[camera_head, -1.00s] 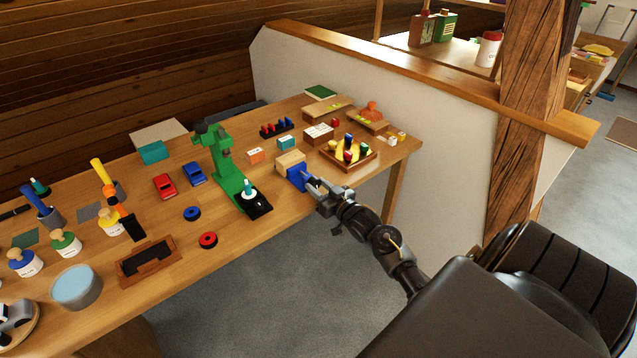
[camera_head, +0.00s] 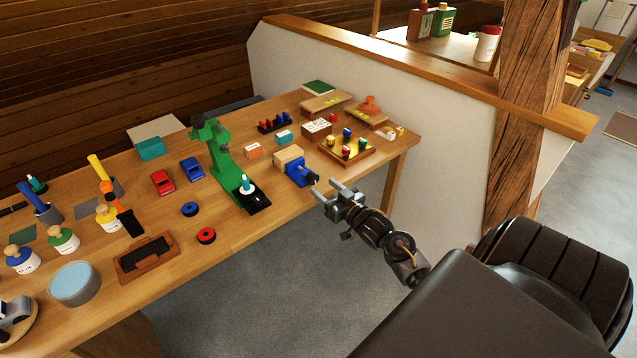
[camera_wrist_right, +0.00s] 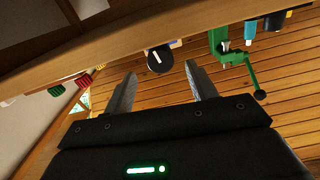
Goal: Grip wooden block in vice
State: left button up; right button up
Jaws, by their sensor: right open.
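The blue vice (camera_head: 298,172) sits near the front edge of the workbench, its dark screw end facing me. The pale wooden block (camera_head: 289,157) is at the vice's far side, against its blue body; I cannot tell how tightly the jaws hold it. My right gripper (camera_head: 325,189) is open and empty, off the bench edge and a little short of the vice's screw end. In the right wrist view, the round dark end of the vice (camera_wrist_right: 159,59) shows just beyond the two spread fingers (camera_wrist_right: 160,70). My left gripper is not in view.
A green press (camera_head: 225,168) stands left of the vice. A wooden tray (camera_head: 332,157) with coloured pieces lies to its right, and small orange and teal boxes (camera_head: 285,137) lie behind.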

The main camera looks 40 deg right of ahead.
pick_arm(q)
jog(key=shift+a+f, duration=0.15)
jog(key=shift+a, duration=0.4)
pick_arm(e)
jog(key=s, duration=0.6)
jog(key=shift+s, duration=0.2)
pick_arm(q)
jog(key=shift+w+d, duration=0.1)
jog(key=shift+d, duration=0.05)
pick_arm(e)
jog(key=shift+a, duration=0.1)
